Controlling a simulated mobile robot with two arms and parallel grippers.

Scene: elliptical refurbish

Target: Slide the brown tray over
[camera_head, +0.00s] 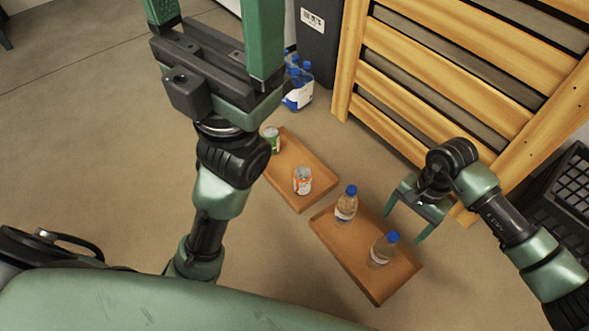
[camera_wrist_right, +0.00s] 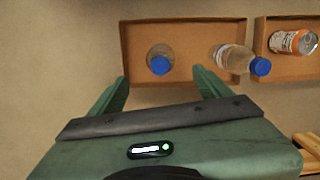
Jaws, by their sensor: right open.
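Two brown trays lie on the floor. The nearer tray (camera_head: 343,241) holds two bottles with blue caps, one bottle (camera_head: 346,204) toward its far end and one bottle (camera_head: 382,249) toward its near end. The other tray (camera_head: 289,158) holds a green can (camera_head: 270,139) and an orange-and-white can (camera_head: 303,180). My right gripper (camera_head: 408,223) is open beside the nearer tray's right long side. In the right wrist view its fingers (camera_wrist_right: 160,75) are spread and point at that tray's edge (camera_wrist_right: 185,22). My left gripper (camera_head: 212,25) is raised at the top, its fingers wide apart and tips cut off.
A wooden slatted pallet (camera_head: 440,70) stands right of the trays. A dark crate (camera_head: 562,205) is at the far right. A pack of blue-capped bottles (camera_head: 298,90) stands behind the trays. Floor (camera_head: 90,130) at the left is clear.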

